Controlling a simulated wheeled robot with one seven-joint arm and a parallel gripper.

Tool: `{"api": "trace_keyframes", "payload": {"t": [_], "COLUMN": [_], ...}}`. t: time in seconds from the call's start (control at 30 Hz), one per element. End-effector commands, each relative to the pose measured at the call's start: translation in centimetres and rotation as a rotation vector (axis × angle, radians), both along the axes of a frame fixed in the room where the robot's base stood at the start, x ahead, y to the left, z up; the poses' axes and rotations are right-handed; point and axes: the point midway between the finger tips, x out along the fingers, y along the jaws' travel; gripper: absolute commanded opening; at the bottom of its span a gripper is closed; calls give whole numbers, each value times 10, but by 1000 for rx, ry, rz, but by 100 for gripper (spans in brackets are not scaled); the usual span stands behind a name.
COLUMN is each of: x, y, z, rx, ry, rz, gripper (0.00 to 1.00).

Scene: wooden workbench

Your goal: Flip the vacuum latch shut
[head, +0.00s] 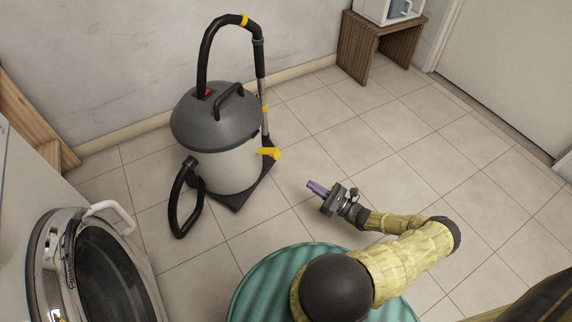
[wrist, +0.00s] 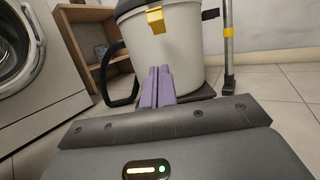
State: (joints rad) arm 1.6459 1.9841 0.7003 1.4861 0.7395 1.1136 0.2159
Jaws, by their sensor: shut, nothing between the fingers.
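The vacuum (head: 228,163) stands upright on the tiled floor, with a pale drum and a dark grey lid (head: 213,117). Its yellow latch (head: 268,153) sticks outward from the drum's right side in the head view. In the wrist view the latch (wrist: 155,19) is near the top edge, on the drum's front (wrist: 178,38). My gripper (head: 316,188) is right of the vacuum and below the latch in the head view, pointing toward the drum. Its purple fingers (wrist: 160,72) are together and empty, apart from the latch.
A black hose (head: 203,60) arches over the vacuum, and a wand (head: 265,115) stands behind it. A black hose loop (head: 175,205) hangs at its left. A washing machine (head: 50,265) with a round door is at left. Floor between my gripper and the vacuum is clear.

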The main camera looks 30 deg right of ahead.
Motion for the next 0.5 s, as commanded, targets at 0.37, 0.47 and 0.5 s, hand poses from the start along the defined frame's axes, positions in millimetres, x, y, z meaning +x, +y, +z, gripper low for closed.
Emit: {"api": "trace_keyframes", "payload": {"t": [0.37, 0.47, 0.5], "x": [41, 55, 61], "y": [26, 35, 39], "z": [10, 14, 16], "rx": [2, 0, 1], "ry": [-3, -2, -2], "rz": [4, 4, 4], "gripper": [0, 0, 0]}}
